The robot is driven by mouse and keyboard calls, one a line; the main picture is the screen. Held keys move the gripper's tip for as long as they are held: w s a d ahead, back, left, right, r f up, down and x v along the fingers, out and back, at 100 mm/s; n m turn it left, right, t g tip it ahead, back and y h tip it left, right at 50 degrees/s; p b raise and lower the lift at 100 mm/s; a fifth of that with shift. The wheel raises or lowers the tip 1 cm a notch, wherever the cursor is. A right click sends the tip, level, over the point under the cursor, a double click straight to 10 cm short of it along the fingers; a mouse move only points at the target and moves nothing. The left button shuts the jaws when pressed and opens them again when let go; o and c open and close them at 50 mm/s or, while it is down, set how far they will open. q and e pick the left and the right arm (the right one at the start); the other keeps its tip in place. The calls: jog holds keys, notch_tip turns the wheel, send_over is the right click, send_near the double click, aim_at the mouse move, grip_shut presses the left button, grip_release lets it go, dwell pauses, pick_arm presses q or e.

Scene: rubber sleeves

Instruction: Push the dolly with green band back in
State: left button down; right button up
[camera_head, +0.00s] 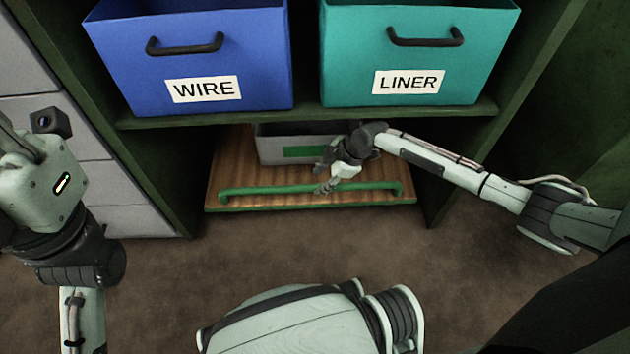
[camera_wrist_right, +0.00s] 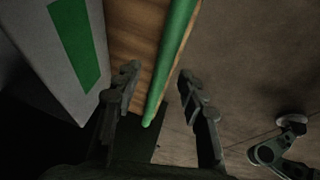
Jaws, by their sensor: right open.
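The dolly (camera_head: 236,170) is a low wooden platform with a green front edge and a raised green handle bar (camera_head: 285,189). It stands under the lower shelf, its front reaching out to about the cabinet's front. A grey box (camera_head: 265,150) with a green band (camera_head: 305,152) sits on it, partly hidden by my right gripper. My right gripper (camera_head: 327,184) is open at the handle's right half. In the right wrist view, the green bar (camera_wrist_right: 176,45) runs between the two spread fingers (camera_wrist_right: 158,76), with gaps on both sides. My left arm shows at the left edge, but its fingers do not.
A blue WIRE bin (camera_head: 190,60) and a teal LINER bin (camera_head: 415,55) stand on the shelf (camera_head: 310,115) above. Grey drawers (camera_head: 60,120) are on the left. The brown floor (camera_head: 300,245) before the dolly is clear apart from my own body.

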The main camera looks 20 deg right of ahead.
jog(key=s+d, duration=0.7)
jog(key=d, duration=0.1)
jog(key=shift+s+d+f, duration=0.15)
jog(key=shift+s+f, duration=0.1)
jog(key=shift+s, duration=0.05)
